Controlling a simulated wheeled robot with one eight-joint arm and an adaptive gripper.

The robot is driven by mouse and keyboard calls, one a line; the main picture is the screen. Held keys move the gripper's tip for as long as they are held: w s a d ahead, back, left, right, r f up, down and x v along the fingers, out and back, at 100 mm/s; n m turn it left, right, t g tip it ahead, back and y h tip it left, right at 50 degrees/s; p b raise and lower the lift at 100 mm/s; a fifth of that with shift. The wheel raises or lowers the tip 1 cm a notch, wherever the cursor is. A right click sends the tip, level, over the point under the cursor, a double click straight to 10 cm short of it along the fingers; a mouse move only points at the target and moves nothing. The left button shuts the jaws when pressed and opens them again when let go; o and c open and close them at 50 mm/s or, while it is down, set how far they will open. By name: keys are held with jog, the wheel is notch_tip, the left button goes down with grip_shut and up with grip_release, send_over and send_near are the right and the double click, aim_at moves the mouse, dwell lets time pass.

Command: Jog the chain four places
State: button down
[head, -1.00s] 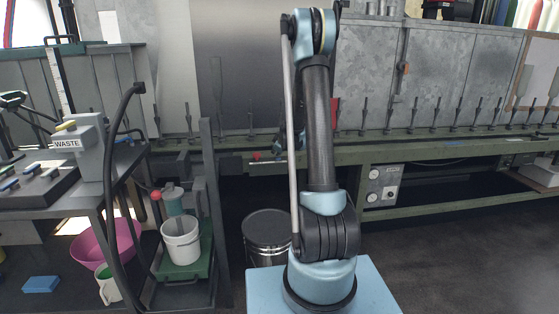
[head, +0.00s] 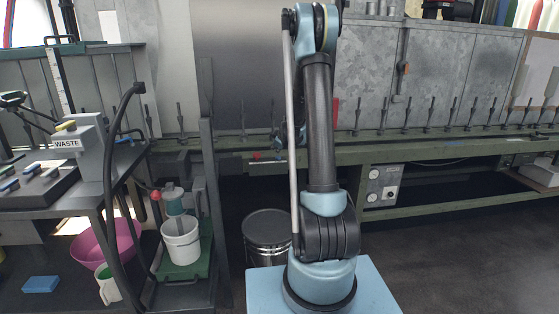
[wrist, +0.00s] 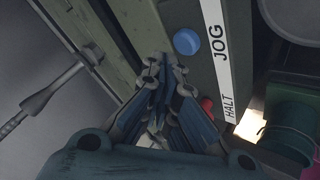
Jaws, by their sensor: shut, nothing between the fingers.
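The chain carries a row of upright dark spindles (head: 432,112) along the green bench at the back. The wrist view shows one spindle (wrist: 50,95) at the left. A control strip holds a blue button (wrist: 187,41) beside the word JOG and a red button (wrist: 207,105) beside HALT. My gripper (wrist: 165,68) is shut and empty. Its fingertips lie left of and below the blue button in the picture; I cannot tell whether they touch the panel. In the head view my gripper (head: 285,137) is partly hidden by my arm.
A lidded dark drum (head: 267,227) stands under the bench left of my base. At the left are a grey WASTE unit (head: 82,152), a white bucket (head: 181,242) and a pink tub (head: 98,245). The dark floor (head: 470,245) at the right is clear.

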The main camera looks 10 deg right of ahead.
aim_at(276, 158)
jog(key=shift+r, duration=2.35)
jog(key=shift+s+r, duration=0.1)
jog(key=shift+s, duration=0.05)
jog(key=s+r+m+g, duration=0.2)
jog(key=s+r+m, duration=0.1)
jog(key=s, duration=1)
jog(key=s+r+m+g, duration=0.15)
jog(key=s+r, duration=0.25)
jog(key=s, duration=1)
jog(key=s+d+f+m+g+h, duration=0.1)
jog(key=s+f+m, duration=0.2)
jog(key=s, duration=1.1)
jog(key=s+f+m+g+h, duration=0.1)
jog(key=s+f, duration=0.4)
jog(key=s, duration=1)
jog(key=m+g, duration=0.1)
jog(key=m, duration=0.1)
jog(key=shift+d+f+m, duration=0.35)
jog(key=shift+d, duration=0.05)
